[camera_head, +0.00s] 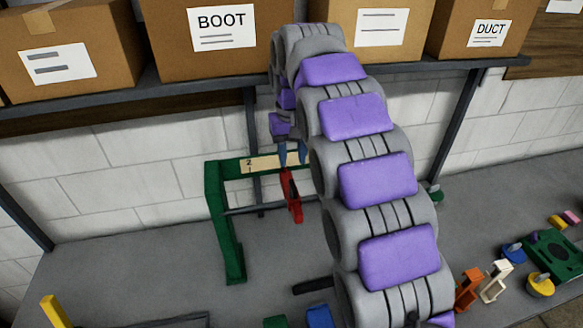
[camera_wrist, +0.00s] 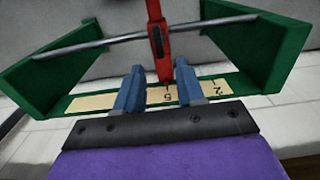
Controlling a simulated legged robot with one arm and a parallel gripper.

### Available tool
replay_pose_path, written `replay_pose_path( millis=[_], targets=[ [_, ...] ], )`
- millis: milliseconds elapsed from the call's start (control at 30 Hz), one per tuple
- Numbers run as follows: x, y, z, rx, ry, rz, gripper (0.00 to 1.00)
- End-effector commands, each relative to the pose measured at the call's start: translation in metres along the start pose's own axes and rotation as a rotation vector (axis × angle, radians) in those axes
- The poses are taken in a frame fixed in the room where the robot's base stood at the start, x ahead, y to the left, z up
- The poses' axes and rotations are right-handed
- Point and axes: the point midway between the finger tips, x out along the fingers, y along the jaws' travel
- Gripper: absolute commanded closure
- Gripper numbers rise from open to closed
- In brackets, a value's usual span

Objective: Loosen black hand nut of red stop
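The red stop (camera_head: 293,203) sits on a grey rod (camera_head: 255,209) across a green frame (camera_head: 227,240). In the wrist view the red stop (camera_wrist: 155,14) reaches down to a cream numbered scale (camera_wrist: 92,102), its lower tip near the mark 5. A small dark part, seemingly the black hand nut (camera_wrist: 157,41), shows on its face. My gripper (camera_wrist: 160,72) has two blue fingers set apart, one on each side of the stop's lower end, with no clear contact. In the head view my gripper (camera_head: 292,152) is just above the stop. My arm hides the frame's right side.
Cardboard boxes (camera_head: 219,45) stand on a shelf (camera_head: 180,82) above the bench. Orange and white clamp-like pieces (camera_head: 468,289) and a green block (camera_head: 557,260) lie at the right. A yellow bar (camera_head: 56,312) stands at the front left. The bench left of the frame is clear.

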Motion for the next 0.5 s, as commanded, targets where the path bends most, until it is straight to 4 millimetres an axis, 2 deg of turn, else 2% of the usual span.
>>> replay_pose_path(
  millis=[167,300,500],
  targets=[
    [-0.024,0.0,-0.001,0.0,0.003,0.0,0.62],
    [-0.059,0.0,-0.001,0.0,0.003,0.0,0.62],
    [-0.075,0.0,0.0,0.001,-0.002,0.0,0.62]
  ],
)
